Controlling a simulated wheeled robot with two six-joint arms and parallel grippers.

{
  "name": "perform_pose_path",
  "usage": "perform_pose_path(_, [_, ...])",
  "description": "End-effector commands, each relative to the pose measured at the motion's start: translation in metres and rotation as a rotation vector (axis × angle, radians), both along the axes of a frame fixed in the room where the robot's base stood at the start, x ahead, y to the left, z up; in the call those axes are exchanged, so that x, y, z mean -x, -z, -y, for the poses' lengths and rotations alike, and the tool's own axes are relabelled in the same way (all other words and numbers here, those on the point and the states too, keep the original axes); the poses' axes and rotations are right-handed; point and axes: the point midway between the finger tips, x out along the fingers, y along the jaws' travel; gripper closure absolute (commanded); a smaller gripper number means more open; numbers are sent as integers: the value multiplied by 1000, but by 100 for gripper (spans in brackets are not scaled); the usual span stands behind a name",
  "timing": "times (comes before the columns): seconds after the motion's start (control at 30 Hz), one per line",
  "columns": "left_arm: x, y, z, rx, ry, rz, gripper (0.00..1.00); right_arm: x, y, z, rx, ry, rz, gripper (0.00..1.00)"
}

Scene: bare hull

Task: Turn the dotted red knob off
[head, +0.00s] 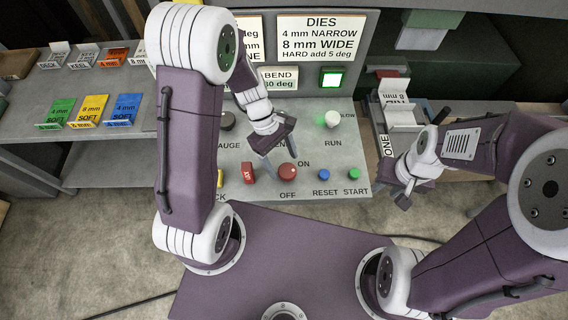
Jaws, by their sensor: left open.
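A round red knob (287,172) sits on the grey control panel (330,178), between the printed words ON above and OFF below. Its dots and pointer are too small to make out. My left gripper (279,158) is open just above and to the left of this knob, fingers pointing down toward the panel. I cannot tell whether a finger touches the knob. My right gripper (405,193) hangs past the panel's right edge, away from the knob. Its finger gap is too small to read.
A red tagged switch (248,172) and a yellow one (220,177) are left of the knob. A blue button (324,174) and green button (353,173) are right of it. A pale green-lit knob (332,118) is above RUN.

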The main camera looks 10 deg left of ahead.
Motion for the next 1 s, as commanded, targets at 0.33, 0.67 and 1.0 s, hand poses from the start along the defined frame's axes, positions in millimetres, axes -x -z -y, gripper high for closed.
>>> perform_pose_path(0.33, [5, 25, 9, -1, 0, 0, 29, 0, 0, 0, 0, 0, 0, 68])
perform_pose_path(0.67, [5, 24, 9, -1, 1, 1, 84, 0, 0, 0, 0, 0, 0, 68])
perform_pose_path(1.0, [5, 23, 10, 1, 48, 0, 90, 0, -4, 0, 0, 0, 0, 68])
